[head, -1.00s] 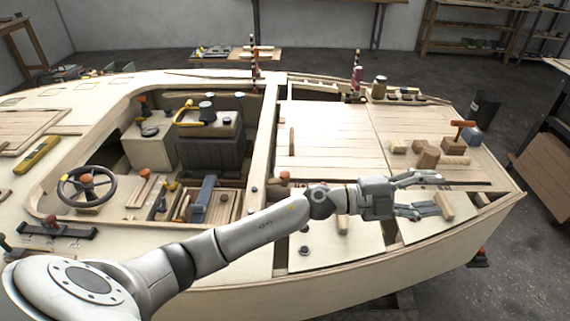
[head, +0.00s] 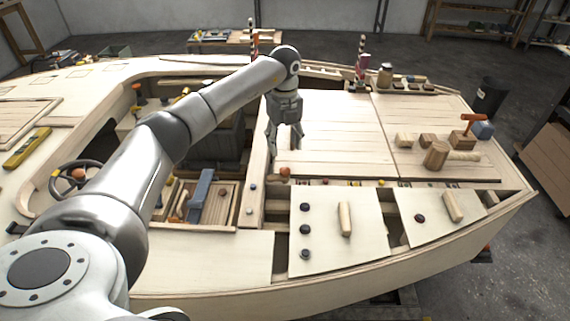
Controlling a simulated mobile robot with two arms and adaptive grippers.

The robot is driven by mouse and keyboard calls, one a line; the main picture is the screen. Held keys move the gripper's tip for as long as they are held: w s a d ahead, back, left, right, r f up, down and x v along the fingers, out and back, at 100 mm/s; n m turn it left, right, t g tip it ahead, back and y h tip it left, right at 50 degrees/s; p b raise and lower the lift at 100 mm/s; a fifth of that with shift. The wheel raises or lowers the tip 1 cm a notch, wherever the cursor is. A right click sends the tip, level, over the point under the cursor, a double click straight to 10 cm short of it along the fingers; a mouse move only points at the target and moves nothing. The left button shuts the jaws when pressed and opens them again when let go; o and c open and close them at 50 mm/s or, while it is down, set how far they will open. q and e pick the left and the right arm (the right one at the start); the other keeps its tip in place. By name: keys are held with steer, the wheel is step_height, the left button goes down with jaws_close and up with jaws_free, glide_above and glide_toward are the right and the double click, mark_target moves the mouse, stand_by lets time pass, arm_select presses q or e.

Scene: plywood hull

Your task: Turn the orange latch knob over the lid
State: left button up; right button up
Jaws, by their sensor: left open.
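An orange round knob (head: 285,171) sits at the near left corner of the large planked lid (head: 340,130), by the edge of the deck opening. My left gripper (head: 285,145) points down over the lid's left edge, behind the knob in the picture. Its two fingers are apart, with nothing seen between them. The fingertips appear apart from the knob, but their exact height over the lid is hard to tell. My right gripper is not in view.
Two pale front panels carry wooden handles (head: 345,219) and dark knobs. Wooden blocks and a mallet-like piece (head: 437,155) stand on the right lid. A striped post (head: 361,60) rises behind. My left arm crosses the cockpit and hides part of it.

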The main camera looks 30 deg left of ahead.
mark_target(285, 170)
arm_select(q)
step_height(285, 170, down, 10)
steer(key=shift+d+r+p, duration=0.1)
steer(key=shift+r+p, duration=0.1)
steer(key=shift+p, duration=0.4)
steer(key=c, duration=1.1)
